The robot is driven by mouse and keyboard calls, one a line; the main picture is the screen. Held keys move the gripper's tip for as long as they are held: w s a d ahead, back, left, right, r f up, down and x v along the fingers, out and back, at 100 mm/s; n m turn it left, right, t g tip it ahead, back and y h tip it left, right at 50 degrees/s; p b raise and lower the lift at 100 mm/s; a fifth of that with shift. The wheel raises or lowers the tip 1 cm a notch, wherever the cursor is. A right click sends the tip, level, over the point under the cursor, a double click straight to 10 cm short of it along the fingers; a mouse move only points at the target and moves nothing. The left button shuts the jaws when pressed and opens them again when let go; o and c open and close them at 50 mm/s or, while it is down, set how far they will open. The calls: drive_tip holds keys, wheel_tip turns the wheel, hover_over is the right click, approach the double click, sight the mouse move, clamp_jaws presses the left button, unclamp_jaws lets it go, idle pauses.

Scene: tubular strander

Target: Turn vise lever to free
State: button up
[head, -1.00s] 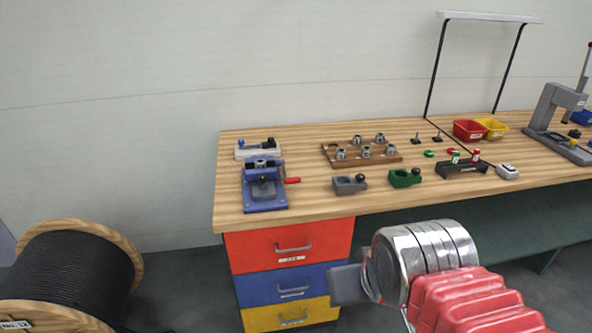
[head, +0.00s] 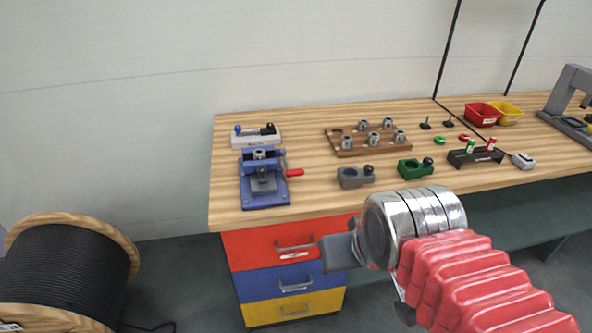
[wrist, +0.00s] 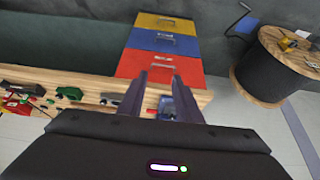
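The blue vise (head: 264,188) stands on the left part of the wooden bench. Its lever, with a red grip (head: 294,172), points to the right.
On the wooden bench (head: 310,200) are a white fixture (head: 256,136), a wooden rack with metal parts (head: 345,149), a grey block (head: 355,176) and a green block (head: 415,168). Coloured drawers (head: 292,277) are below. A cable reel (head: 70,262) stands at left.

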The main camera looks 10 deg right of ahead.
drive_tip(key=shift+o, duration=0.4)
drive_tip(key=shift+o, duration=0.7)
drive_tip(key=shift+w, duration=0.1)
drive_tip(key=shift+o, duration=0.8)
drive_tip(key=shift+w, duration=0.35)
drive_tip(key=shift+o, duration=1.1)
drive_tip(key=w+f+t, duration=0.2)
drive_tip(key=w, duration=0.9)
drive_tip(key=w+f+t, duration=0.3)
drive_tip(key=w, duration=0.8)
drive_tip(key=shift+w+a+f, duration=0.15)
drive_tip(key=shift+a+f, duration=0.05)
drive_tip(key=shift+f, duration=0.1)
drive_tip(key=w+f+t, duration=0.7)
drive_tip(key=w+f, duration=0.2)
drive_tip(key=f, duration=0.2)
